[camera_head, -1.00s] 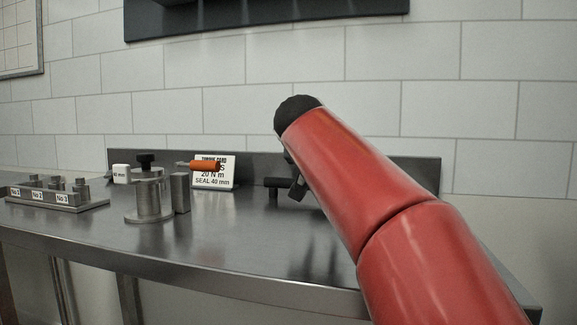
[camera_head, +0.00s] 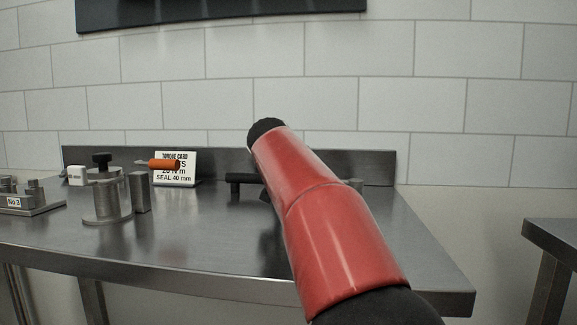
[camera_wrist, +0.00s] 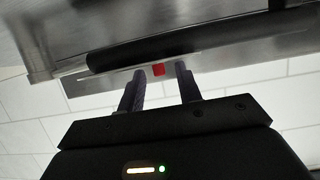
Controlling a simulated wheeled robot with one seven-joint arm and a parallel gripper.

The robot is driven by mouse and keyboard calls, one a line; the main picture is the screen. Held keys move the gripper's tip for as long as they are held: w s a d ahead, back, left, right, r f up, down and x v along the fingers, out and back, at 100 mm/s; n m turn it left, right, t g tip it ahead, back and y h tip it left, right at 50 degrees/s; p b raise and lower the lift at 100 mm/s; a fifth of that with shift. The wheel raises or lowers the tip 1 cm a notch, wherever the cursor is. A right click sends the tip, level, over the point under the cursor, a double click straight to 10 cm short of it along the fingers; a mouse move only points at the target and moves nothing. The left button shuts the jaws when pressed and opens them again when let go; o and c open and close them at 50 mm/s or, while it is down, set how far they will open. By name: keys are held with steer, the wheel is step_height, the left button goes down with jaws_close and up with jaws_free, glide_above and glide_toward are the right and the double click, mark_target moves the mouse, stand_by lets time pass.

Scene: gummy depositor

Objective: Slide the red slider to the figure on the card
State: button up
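The red slider (camera_wrist: 158,69) shows in the wrist view as a small red block beside a long dark bar (camera_wrist: 160,47). My gripper (camera_wrist: 160,76) is open, with its two fingers apart on either side of the slider in the picture. I cannot tell whether they touch it. In the head view my red arm hides the gripper and slider; part of a dark bar (camera_head: 240,178) shows left of the arm.
A steel cylinder fixture (camera_head: 112,197) with a black knob and an upright block (camera_head: 140,192) stand left on the steel bench (camera_head: 190,240). A numbered rack (camera_head: 30,200) is at far left. The bench front is clear. Another table (camera_head: 553,235) stands at right.

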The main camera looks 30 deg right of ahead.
jaws_close()
steer(key=shift+w+a, duration=0.2)
steer(key=shift+a, duration=0.1)
jaws_free()
stand_by(0.3)
steer(key=shift+s, duration=0.1)
steer(key=b+v, duration=0.1)
steer(key=v, duration=0.6)
steer(key=shift+s+a, duration=0.2)
steer(key=shift+s, duration=0.05)
steer(key=shift+r, duration=0.1)
